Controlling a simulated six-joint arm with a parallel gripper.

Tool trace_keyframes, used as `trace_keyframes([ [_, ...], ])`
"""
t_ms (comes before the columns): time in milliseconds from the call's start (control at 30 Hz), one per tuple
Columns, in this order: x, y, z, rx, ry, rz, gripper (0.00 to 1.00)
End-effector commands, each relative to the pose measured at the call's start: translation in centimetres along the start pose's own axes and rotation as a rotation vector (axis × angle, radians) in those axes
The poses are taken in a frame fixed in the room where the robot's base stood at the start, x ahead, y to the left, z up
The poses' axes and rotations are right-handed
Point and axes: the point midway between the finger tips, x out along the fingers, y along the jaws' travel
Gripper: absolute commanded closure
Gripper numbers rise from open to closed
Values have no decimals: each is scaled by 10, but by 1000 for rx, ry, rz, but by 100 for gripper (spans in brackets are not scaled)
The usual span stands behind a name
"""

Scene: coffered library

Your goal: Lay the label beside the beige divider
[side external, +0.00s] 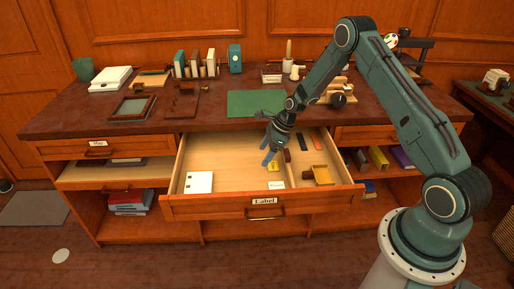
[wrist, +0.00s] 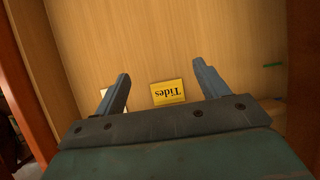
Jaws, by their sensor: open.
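The yellow label (wrist: 167,92), printed "Tides", lies flat on the wooden drawer floor in the wrist view, its text upside down. My gripper (side external: 268,156) is over the drawer, pointing down. In the wrist view my gripper (wrist: 160,85) is open, its fingers apart on either side of the label, holding nothing. The beige divider (side external: 291,176) runs front to back, just right of the label in the side view. I cannot make out the divider in the wrist view.
The open drawer (side external: 225,208) has white paper (side external: 199,182) at its left. The drawer floor between paper and label is clear. A green mat (side external: 256,103) lies on the desktop behind.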

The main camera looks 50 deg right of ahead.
Motion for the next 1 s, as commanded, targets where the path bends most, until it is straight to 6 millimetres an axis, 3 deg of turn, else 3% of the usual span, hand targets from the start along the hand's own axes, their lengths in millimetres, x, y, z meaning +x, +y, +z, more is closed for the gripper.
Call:
trace_keyframes([
  [1000,-9,0,26,0,0,0,27],
])
